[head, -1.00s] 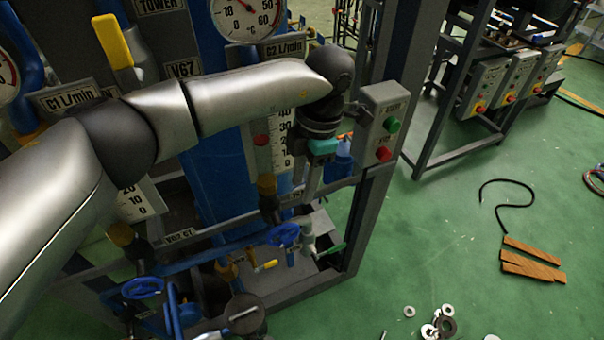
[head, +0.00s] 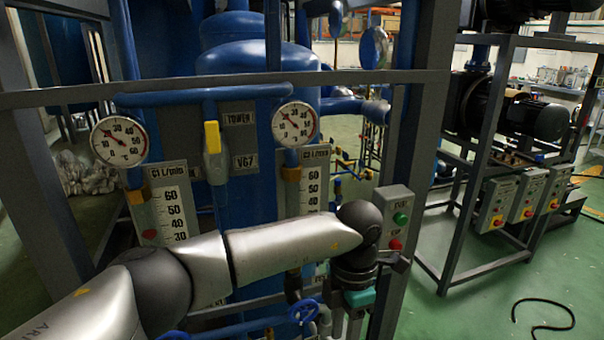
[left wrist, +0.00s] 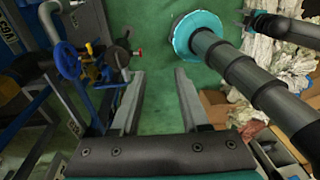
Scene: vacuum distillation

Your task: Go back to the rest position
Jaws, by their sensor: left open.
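My left arm comes in from the left of the head view and reaches across the front of the blue distillation rig (head: 236,65). Its gripper (head: 347,328) points down at the bottom of that view, in front of the rig and below the button box, partly cut off by the frame edge. In the left wrist view the same gripper (left wrist: 160,85) has its two fingers apart, with only green floor between them.
The button box (head: 396,219) with green and red buttons is close to my left wrist. Valve handles, such as the blue wheel (left wrist: 67,61), lie left of the fingers in the wrist view. Open green floor (head: 470,300) lies to the right.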

